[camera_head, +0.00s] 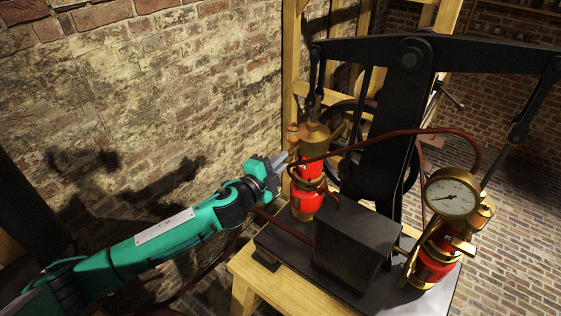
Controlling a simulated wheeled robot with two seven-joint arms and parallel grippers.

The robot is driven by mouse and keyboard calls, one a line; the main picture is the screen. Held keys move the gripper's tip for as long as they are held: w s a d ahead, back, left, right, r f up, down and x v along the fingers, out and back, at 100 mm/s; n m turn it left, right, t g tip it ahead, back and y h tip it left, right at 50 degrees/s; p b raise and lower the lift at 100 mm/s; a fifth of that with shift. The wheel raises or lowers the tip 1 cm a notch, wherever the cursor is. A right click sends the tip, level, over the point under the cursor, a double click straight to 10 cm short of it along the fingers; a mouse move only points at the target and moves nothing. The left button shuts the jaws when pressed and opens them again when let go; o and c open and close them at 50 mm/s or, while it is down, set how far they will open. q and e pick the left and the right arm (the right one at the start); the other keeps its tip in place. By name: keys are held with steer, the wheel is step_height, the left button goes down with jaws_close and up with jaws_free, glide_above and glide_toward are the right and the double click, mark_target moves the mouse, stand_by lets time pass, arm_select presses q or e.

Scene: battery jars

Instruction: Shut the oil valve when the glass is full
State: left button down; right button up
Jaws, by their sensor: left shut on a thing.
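My left gripper (283,162) reaches in from the left to the brass-topped red cylinder (309,195) on the left side of the machine. Its jaws are shut on a small brass fitting beside the cylinder's brass head (313,137); the fitting is mostly hidden by the fingers, and I cannot tell for sure that it is the oil valve. A small brass cup-like part (293,131) stands just above the fingertips. I cannot make out a glass or its oil level. My right gripper is not in view.
A black beam (480,55) spans the machine above a dark box (352,245). A round gauge (451,197) sits by a second red cylinder (434,260) at right. A reddish pipe (400,134) arches between. The wooden bench (285,293) carries the machine; a brick wall (150,110) stands left.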

arm_select(q)
steer(key=m, duration=0.3)
stand_by(0.5)
steer(key=c, duration=1.5)
jaws_free()
